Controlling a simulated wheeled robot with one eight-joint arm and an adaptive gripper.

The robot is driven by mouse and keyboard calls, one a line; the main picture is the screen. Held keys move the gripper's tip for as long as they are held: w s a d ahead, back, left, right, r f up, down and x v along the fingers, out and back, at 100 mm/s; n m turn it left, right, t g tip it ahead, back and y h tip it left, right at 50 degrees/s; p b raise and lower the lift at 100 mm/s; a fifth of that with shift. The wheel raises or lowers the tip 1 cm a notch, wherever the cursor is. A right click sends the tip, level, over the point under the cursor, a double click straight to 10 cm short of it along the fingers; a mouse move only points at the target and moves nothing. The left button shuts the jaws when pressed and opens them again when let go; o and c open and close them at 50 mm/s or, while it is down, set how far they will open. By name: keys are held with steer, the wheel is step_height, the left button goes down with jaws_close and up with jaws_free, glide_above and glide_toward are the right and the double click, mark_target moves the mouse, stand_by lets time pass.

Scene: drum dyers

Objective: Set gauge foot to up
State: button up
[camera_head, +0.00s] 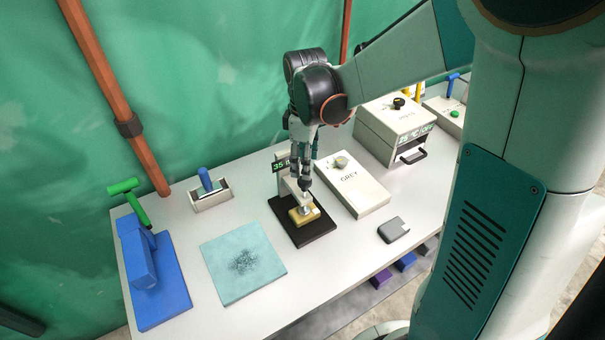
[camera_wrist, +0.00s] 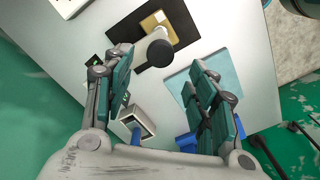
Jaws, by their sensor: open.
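The gauge (camera_head: 289,231) stands mid-table on a black base with a small display on its post. A gold block (camera_head: 297,216) lies on the base under the gauge foot.
A white box marked GREY (camera_head: 354,192) stands close right of the gauge. A grey block (camera_head: 393,230) lies right front. A speckled cyan sheet (camera_head: 245,280) and blue device (camera_head: 155,280) are left. A white holder with a blue handle (camera_head: 210,198) stands behind.

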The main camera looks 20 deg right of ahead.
step_height(320, 180, down, 6)
steer(key=shift+f+b, duration=0.15)
steer(key=shift+b, duration=0.3)
